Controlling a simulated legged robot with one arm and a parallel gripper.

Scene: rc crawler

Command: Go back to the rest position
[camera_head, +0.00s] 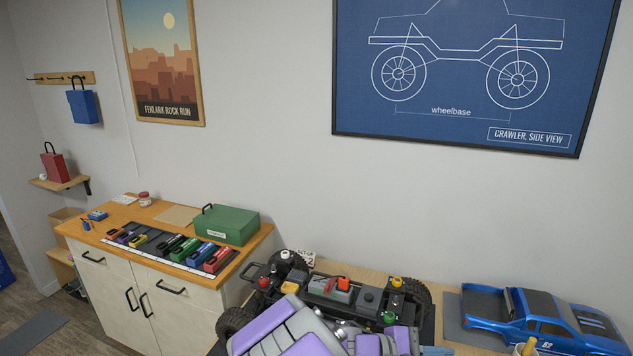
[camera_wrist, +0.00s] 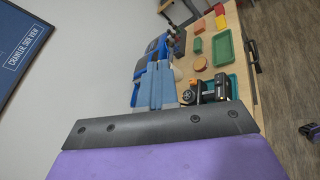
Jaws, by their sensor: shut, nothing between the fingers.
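My gripper (camera_wrist: 158,66) shows in the wrist view as two light blue-grey fingers side by side, shut and with nothing between them. It is in the air above the workbench. In the head view my folded purple and grey arm fills the bottom middle, and only a bit of light blue shows at its right end. The black crawler chassis (camera_head: 345,290) stands on the bench behind my arm, which hides its near side. Its wheels and red, yellow and green parts show.
A blue truck body (camera_head: 540,318) lies on a dark mat at the right. A wooden-topped cabinet (camera_head: 150,210) at the left holds a green box (camera_head: 227,224) and a row of coloured blocks. The wall with posters stands behind. In the wrist view a green tray (camera_wrist: 222,48) lies on the bench.

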